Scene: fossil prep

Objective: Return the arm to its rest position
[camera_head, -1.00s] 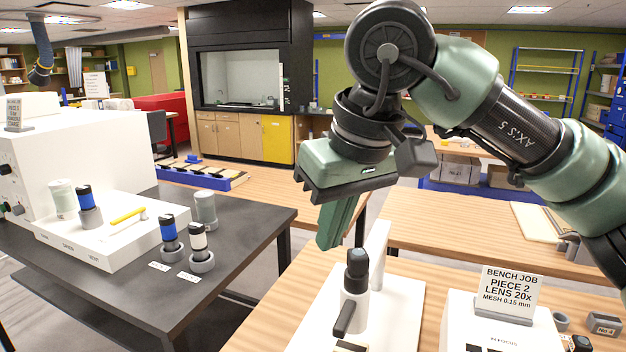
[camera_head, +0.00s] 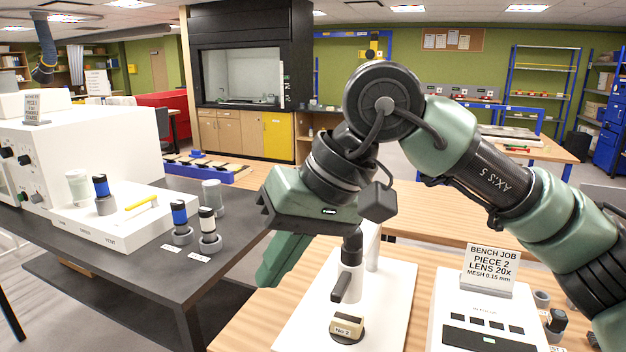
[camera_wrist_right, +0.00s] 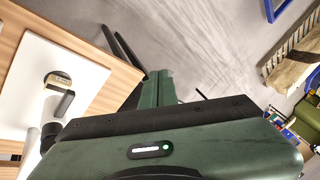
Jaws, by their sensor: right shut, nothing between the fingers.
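My right gripper (camera_head: 276,272) is shut and empty. Its arm comes in from the right of the head view, and the green fingers point down and to the left. They hang in front of the gap between the dark bench and the wooden bench, left of the white microscope-like stand (camera_head: 351,272). In the right wrist view the two fingers (camera_wrist_right: 156,88) lie together with nothing between them, and the floor shows beyond. My left gripper is in neither view.
The wooden bench holds the stand with a piece marked No 2 (camera_head: 347,327), and a white panel with the bench job sign (camera_head: 490,264). The dark bench (camera_head: 130,271) at left carries a white tray (camera_head: 115,229) and several small capped holders. Open floor lies between benches.

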